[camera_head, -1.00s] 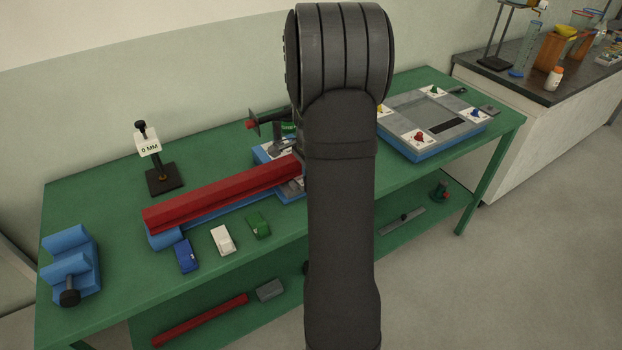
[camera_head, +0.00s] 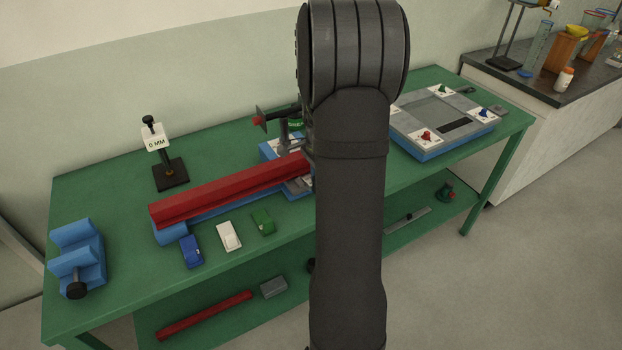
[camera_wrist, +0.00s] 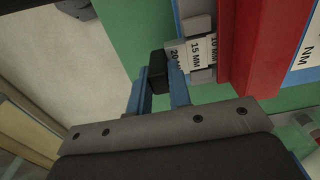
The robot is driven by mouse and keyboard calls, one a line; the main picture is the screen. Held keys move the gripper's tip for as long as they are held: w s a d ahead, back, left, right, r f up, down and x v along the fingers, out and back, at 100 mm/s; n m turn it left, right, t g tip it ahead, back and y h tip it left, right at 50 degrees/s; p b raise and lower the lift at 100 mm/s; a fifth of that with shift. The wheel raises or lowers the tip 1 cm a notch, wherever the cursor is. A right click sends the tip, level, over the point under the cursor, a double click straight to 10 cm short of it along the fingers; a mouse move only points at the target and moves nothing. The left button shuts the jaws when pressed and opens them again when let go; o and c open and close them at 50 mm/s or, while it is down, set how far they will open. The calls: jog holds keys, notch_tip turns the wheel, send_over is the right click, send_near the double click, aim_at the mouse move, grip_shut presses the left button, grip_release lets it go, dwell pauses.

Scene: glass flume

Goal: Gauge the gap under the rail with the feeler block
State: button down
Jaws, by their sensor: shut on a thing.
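The red rail (camera_head: 230,188) lies along a blue base (camera_head: 172,232) on the green bench, and its red side also shows in the wrist view (camera_wrist: 243,50). In the wrist view my gripper (camera_wrist: 159,86) has its blue fingers shut on the black handle (camera_wrist: 156,70) of the feeler block. The feeler block (camera_wrist: 200,52) is stepped, with white labels reading 20, 15 and 10 MM. Its 10 MM end is right beside the rail. I cannot tell whether it touches the rail or reaches under it. In the head view my arm hides my gripper and the block.
A stand with a 0 MM sign (camera_head: 155,142) is behind the rail. A blue notched block (camera_head: 85,255) is at left, a grey board (camera_head: 445,120) at right.

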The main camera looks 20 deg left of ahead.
jog(key=s+d, duration=0.5)
jog(key=shift+s+d, duration=0.2)
jog(key=shift+d, duration=0.05)
dwell(1.2)
notch_tip(320, 180, up, 6)
dwell(1.2)
